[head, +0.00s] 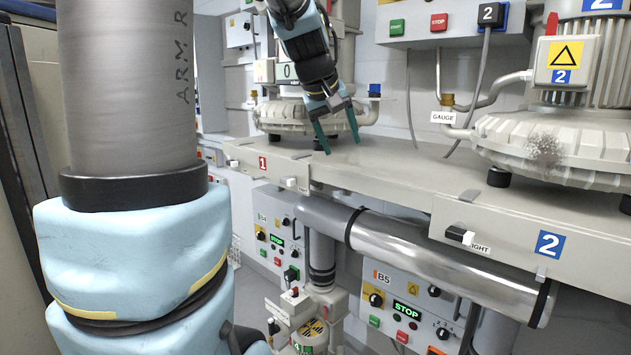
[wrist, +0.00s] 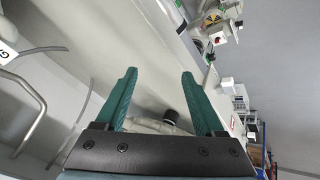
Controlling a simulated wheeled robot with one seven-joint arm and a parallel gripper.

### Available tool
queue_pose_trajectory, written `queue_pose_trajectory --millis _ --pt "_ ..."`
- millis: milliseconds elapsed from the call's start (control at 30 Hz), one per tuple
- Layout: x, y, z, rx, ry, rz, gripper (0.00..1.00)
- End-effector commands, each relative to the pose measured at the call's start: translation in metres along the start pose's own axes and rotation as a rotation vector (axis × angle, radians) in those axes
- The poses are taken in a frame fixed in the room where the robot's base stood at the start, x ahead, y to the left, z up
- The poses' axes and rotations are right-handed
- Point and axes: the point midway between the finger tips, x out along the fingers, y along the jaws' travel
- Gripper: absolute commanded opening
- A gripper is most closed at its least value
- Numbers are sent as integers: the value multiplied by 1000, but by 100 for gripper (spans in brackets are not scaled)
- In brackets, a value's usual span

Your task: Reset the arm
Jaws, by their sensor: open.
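My gripper (head: 337,134) hangs from the light-blue arm at the upper middle of the head view. Its two green fingers point down and are spread apart with nothing between them. They are in front of the blower marked 1 (head: 285,117), above or close to the front of the grey bench; the exact gap cannot be told. In the wrist view the gripper (wrist: 160,82) shows both green fingers wide apart, with the pale bench surface (wrist: 150,60) beyond them. Part of blower 1 is hidden behind my arm.
Blower 2 (head: 590,150) stands on the bench (head: 400,165) at right, with a dark speckled patch. A shiny pipe (head: 410,255) runs below the bench edge. Control panels (head: 395,305) with buttons are underneath. A wall box with START and STOP buttons (head: 440,22) is above.

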Motion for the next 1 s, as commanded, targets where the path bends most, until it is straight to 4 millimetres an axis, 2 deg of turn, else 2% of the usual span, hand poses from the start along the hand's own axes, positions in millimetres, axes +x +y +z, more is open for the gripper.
queue_pose_trajectory --millis 33,167,200,333,400,500,667,1000 --pt "23 -28 24 12 -33 -47 71" --pt "63 -91 83 66 -117 -154 71" --pt "73 -110 103 85 -146 -183 71" --pt "94 -161 164 147 -236 -256 71" --pt "100 -180 193 177 -278 -281 71" --pt "104 -199 221 206 -322 -303 71" --pt "105 -210 240 229 -351 -314 71" --pt "105 -210 240 230 -351 -314 71"
